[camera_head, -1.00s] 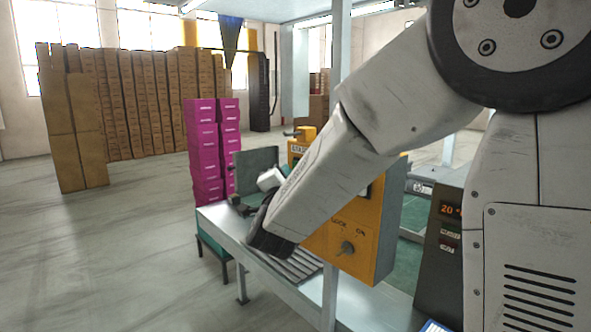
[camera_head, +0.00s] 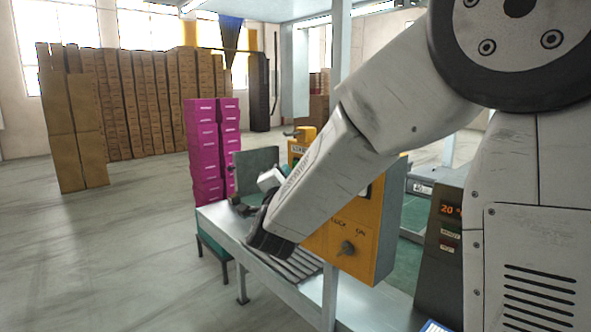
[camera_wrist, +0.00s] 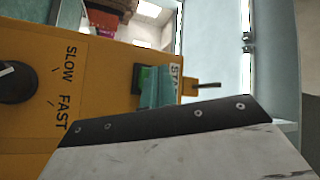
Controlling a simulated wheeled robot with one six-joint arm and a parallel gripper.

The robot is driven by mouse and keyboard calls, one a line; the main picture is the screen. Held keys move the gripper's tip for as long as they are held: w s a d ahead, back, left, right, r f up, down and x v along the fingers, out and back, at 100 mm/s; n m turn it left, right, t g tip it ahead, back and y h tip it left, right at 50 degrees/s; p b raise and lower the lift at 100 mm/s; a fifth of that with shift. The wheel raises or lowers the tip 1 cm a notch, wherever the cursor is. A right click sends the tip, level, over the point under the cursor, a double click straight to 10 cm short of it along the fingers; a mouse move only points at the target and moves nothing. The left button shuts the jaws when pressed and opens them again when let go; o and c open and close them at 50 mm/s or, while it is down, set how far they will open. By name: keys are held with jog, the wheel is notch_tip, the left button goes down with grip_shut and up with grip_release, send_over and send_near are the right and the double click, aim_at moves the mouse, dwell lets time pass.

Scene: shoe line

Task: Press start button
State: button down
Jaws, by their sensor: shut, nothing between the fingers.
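The orange control box (camera_head: 377,240) stands on the line's bench, partly hidden behind my arm. In the wrist view its face (camera_wrist: 95,85) fills the left and middle. My gripper (camera_wrist: 153,86) has teal fingers, shut and empty. Its tips overlap the green button in the wrist view and hide part of it; I cannot tell whether they touch. In the head view the fingers are mostly hidden behind my arm.
A black knob marked SLOW and FAST (camera_wrist: 14,82) is on the same face. A LOCK/ON switch (camera_head: 347,248) is on the box's lower part. A grey post (camera_head: 330,290) stands in front of the bench. Magenta boxes (camera_head: 207,150) are stacked behind. The floor at left is clear.

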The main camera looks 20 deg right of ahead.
dwell(0.4)
jog(key=shift+w+d, duration=0.15)
jog(key=shift+d, duration=0.25)
